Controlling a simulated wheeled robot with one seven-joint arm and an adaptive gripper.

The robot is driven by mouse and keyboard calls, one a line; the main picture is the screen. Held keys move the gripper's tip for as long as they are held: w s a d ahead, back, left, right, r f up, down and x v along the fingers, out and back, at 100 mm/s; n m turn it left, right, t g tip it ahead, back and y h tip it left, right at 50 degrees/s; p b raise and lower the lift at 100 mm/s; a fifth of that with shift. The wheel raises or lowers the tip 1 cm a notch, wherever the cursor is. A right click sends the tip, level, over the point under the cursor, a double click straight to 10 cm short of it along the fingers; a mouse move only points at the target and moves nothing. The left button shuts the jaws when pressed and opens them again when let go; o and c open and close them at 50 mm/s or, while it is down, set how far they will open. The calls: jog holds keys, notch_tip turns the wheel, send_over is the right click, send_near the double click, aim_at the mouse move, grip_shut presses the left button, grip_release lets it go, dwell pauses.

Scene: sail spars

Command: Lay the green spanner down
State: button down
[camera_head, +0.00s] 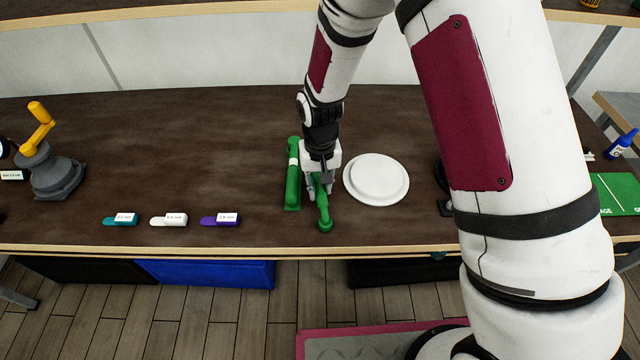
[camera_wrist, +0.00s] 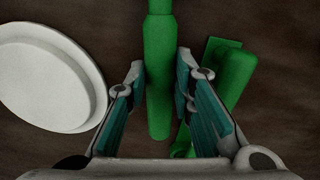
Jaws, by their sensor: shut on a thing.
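The green spanner (camera_head: 324,214) is in my gripper (camera_head: 319,187), over the dark table near its front edge. Its rounded end points toward the front edge. In the wrist view the green spanner (camera_wrist: 159,75) runs between the two finger pads of my gripper (camera_wrist: 160,95), which is shut on it. Part of it is hidden under the gripper in the head view. I cannot tell whether it touches the table.
A second green piece (camera_head: 292,180) on a flat base lies close left of the spanner. A white round plate (camera_head: 376,198) sits close right. Labelled teal (camera_head: 119,221), white (camera_head: 168,220) and purple (camera_head: 219,219) pieces lie left. The table (camera_head: 220,140) behind them is clear.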

jog(key=shift+f, duration=0.2)
jog(key=c, duration=1)
grip_release()
jog(key=shift+r, duration=0.95)
jog(key=shift+r+p, duration=0.35)
jog(key=shift+r, duration=0.25)
jog(key=shift+r+p, duration=0.75)
jog(key=shift+r, duration=2.25)
